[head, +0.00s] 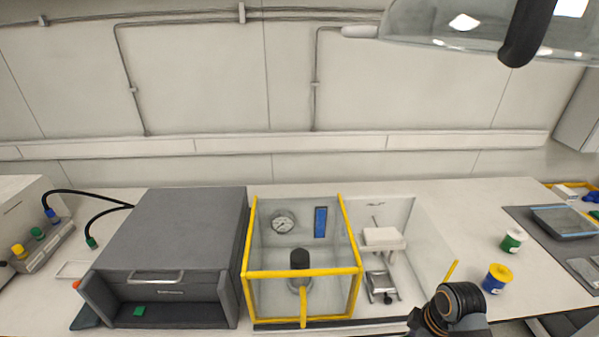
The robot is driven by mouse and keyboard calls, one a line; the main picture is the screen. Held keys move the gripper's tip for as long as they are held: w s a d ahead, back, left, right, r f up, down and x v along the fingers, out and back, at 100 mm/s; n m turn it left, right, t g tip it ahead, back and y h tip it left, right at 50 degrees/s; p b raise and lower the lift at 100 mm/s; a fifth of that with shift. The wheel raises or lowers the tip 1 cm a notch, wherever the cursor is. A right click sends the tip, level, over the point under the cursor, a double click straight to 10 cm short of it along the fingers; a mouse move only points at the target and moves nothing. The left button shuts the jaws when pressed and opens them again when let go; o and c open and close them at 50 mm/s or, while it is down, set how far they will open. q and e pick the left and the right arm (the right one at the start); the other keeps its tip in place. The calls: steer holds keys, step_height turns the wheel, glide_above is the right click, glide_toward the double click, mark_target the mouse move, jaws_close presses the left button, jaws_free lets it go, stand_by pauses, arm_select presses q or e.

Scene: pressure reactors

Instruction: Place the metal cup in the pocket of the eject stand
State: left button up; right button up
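No loose metal cup stands out clearly. A small metal cylindrical part (300,284) sits below a black cylinder (300,259) inside the yellow-framed clear enclosure (303,273); I cannot tell whether it is the cup. To the right of the enclosure, a small metal stand (380,287) with a dark knob at its front may be the eject stand. Its pocket is too small to make out. Part of my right arm shows at the bottom edge, right of that stand. Neither gripper's fingers show.
A large dark grey machine (181,235) stands left of the enclosure. A white-topped device (383,239) stands behind the small stand. Green-labelled (513,240) and yellow-lidded blue (497,278) jars stand at right, near a scale (563,221) on a dark mat.

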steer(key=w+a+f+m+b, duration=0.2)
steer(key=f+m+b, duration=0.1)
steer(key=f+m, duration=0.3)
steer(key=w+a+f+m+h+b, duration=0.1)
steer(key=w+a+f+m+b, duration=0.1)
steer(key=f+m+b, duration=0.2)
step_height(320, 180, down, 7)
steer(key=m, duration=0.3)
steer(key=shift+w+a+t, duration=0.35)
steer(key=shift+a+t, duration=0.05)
